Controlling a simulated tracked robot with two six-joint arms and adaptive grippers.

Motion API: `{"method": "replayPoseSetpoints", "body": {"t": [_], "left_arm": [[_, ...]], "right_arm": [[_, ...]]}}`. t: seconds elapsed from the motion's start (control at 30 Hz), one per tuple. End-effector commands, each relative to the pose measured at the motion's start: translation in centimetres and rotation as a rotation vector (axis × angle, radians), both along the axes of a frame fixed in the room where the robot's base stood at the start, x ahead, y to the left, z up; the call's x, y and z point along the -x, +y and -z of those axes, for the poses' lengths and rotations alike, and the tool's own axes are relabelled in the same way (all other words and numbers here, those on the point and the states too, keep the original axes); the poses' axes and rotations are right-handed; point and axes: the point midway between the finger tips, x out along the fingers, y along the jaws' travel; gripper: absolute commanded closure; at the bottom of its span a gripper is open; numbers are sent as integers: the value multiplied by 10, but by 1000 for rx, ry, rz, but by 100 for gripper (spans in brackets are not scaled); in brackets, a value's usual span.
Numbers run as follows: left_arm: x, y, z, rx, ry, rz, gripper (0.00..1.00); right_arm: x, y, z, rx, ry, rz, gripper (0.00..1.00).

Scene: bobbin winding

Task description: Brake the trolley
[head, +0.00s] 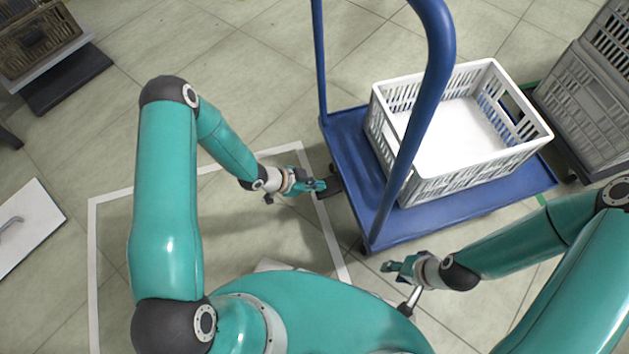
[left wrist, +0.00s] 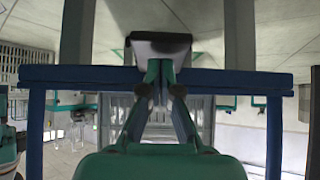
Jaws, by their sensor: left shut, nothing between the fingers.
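The blue trolley (head: 350,150) stands right of centre in the head view, with a tall blue push handle (head: 436,45). A dark brake pedal (head: 334,182) juts out from the deck's left edge, low near the floor. My left gripper (head: 322,186) is shut and empty, with its tips at the pedal. In the left wrist view the closed fingertips (left wrist: 160,64) overlap the grey and black pedal (left wrist: 160,42); whether they touch it I cannot tell. The deck edge (left wrist: 80,76) runs across behind. My right gripper (head: 390,267) hangs near the trolley's front corner; its finger gap is unclear.
A white crate (head: 480,165) with openwork sides sits on the trolley. Grey crates (head: 580,110) stand close at its right, and a brown crate (head: 38,40) is at top left. White tape (head: 93,260) outlines a floor area under my left arm.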

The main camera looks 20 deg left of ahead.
Motion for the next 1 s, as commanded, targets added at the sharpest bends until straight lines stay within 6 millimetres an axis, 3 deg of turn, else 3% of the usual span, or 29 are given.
{"method": "replayPoseSetpoints", "body": {"t": [0.43,1.0], "left_arm": [[2,3,15,-4,4,-1,100],[3,5,12,-5,8,-5,100]], "right_arm": [[0,0,14,0,0,0,60],[0,0,10,0,0,0,60]]}}
